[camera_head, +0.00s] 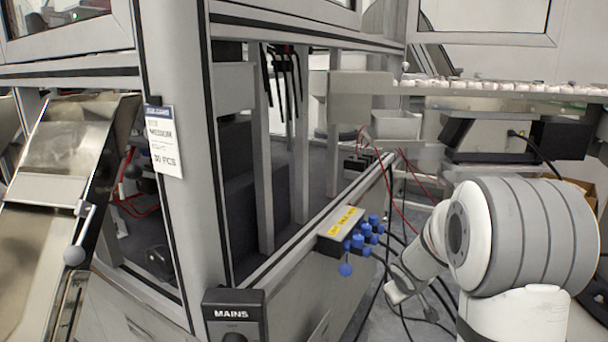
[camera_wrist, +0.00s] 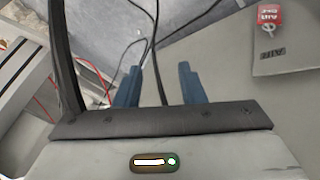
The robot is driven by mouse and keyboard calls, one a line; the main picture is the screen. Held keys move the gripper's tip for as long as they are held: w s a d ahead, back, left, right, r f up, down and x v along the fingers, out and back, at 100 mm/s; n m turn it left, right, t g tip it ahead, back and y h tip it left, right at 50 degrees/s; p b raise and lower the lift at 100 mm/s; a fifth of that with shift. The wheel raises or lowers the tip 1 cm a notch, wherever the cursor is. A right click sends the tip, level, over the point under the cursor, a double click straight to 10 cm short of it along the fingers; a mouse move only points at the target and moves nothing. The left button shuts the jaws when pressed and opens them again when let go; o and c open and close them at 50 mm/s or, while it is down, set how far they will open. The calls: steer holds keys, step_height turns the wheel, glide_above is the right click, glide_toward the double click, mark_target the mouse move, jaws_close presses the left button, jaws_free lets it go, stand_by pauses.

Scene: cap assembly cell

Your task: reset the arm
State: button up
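My arm shows at the right of the head view, a white and grey arm bent in front of the cell. Its far end is partly hidden behind my own links, and the fingers cannot be made out there. In the wrist view my gripper (camera_wrist: 160,86) shows two blue fingers, apart from each other, with nothing between them. Behind the fingers are a dark cable and a pale grey surface.
The cell frame (camera_head: 172,200) stands at left and centre, with a MAINS box (camera_head: 235,315) low in front. Blue pneumatic fittings (camera_head: 362,236) stick out near my arm. Loose cables (camera_head: 385,265) hang there. A loaded rail (camera_head: 500,87) runs above right.

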steer(key=s+a+r+m+g+y, duration=0.1)
steer(key=s+a+r, duration=0.1)
steer(key=s, duration=0.8)
steer(key=s+a+r+m+g+y, duration=0.1)
steer(key=s+a+r+m+g, duration=0.1)
steer(key=s+a, duration=0.3)
steer(key=s+a+r+m+g, duration=0.1)
steer(key=s+a, duration=0.3)
steer(key=s, duration=1)
steer(key=shift+s+a+r+g+y, duration=0.15)
steer(key=shift+s+r+g+y, duration=0.2)
steer(key=shift+r+g, duration=0.25)
steer(key=shift+w, duration=0.1)
